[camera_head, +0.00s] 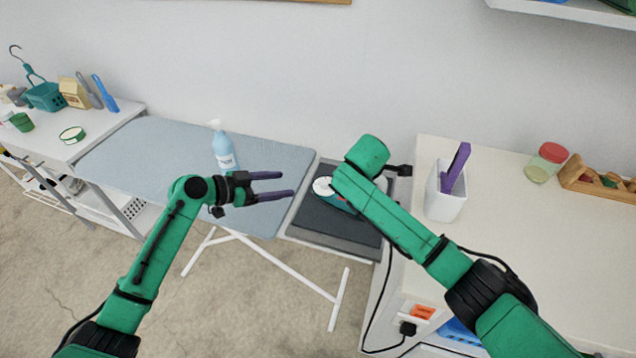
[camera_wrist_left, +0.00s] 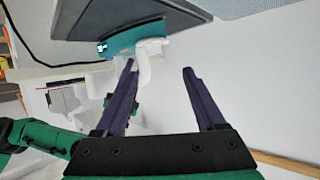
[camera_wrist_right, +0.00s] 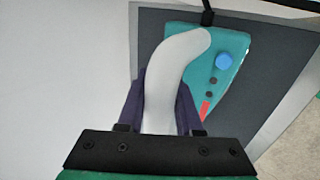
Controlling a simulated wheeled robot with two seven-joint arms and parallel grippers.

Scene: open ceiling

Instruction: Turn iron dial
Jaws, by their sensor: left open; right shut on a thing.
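The teal iron (camera_head: 335,200) with a white handle lies on the dark grey rest (camera_head: 318,222) at the end of the ironing board, partly hidden by my right arm. In the right wrist view its white handle (camera_wrist_right: 180,60) stands between the purple fingers of my right gripper (camera_wrist_right: 162,82), which is shut on it. A round blue dial (camera_wrist_right: 223,61) shows on the teal body, to the right of the handle. My left gripper (camera_head: 286,184) is open and empty, left of the iron. The left wrist view also shows the iron (camera_wrist_left: 125,44) beyond its fingertips.
The blue ironing board (camera_head: 150,160) holds a spray bottle (camera_head: 224,150) behind my left gripper. A white counter on the right bears a white holder (camera_head: 445,196) with a purple-handled tool, and a red-lidded jar (camera_head: 545,163). A black cord hangs by the counter's front.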

